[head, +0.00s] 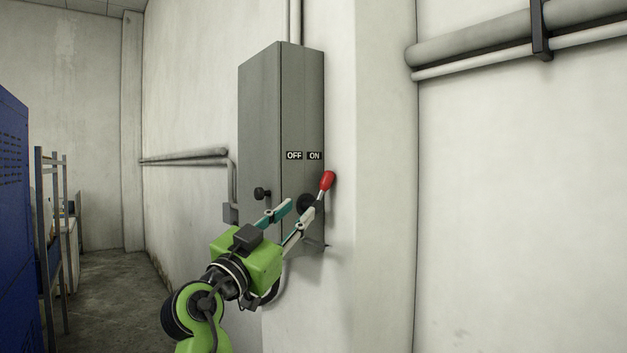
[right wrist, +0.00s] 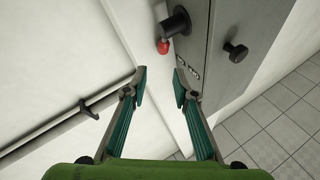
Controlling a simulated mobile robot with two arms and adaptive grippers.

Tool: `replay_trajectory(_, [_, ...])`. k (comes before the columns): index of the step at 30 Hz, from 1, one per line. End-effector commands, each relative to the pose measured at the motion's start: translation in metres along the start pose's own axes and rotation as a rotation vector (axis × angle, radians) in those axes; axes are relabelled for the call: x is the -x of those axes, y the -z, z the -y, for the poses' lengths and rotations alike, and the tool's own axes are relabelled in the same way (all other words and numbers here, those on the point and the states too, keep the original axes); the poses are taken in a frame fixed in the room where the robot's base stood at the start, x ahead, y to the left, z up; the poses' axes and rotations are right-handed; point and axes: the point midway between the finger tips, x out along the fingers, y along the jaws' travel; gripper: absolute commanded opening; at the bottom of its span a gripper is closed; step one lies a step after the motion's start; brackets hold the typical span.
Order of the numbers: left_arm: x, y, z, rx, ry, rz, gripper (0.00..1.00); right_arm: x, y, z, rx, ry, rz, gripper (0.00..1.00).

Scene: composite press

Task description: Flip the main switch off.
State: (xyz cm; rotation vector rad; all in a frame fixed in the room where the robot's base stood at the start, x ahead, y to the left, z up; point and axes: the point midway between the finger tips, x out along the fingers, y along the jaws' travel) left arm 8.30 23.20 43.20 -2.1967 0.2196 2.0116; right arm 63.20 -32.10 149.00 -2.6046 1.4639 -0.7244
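The main switch is on a tall grey metal cabinet (head: 260,120) fixed to the white wall. Its lever has a red handle (head: 327,181) and a black pivot (head: 303,203). The lever tilts up and to the right, on the side of the ON label (head: 314,155), away from the OFF label (head: 294,155). My right gripper (head: 298,210) is open and empty in front of the cabinet, just below the lever. In the right wrist view the red handle (right wrist: 163,46) shows beyond the open fingertips (right wrist: 160,78), apart from them. My left gripper is out of view.
A black knob (head: 262,193) sticks out of the cabinet left of the lever. Pipes (head: 480,45) run along the wall at upper right. A blue cabinet (head: 14,220) and a metal rack (head: 52,240) stand at far left. The floor (head: 110,290) between is clear.

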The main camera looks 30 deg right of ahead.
Motion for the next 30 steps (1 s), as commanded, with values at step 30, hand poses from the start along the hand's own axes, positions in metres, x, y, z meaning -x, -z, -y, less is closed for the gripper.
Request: replay_trajectory(30, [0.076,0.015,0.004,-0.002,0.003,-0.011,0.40,-0.138,0.001,0.000,0.000,-0.001,-0.001,0.26])
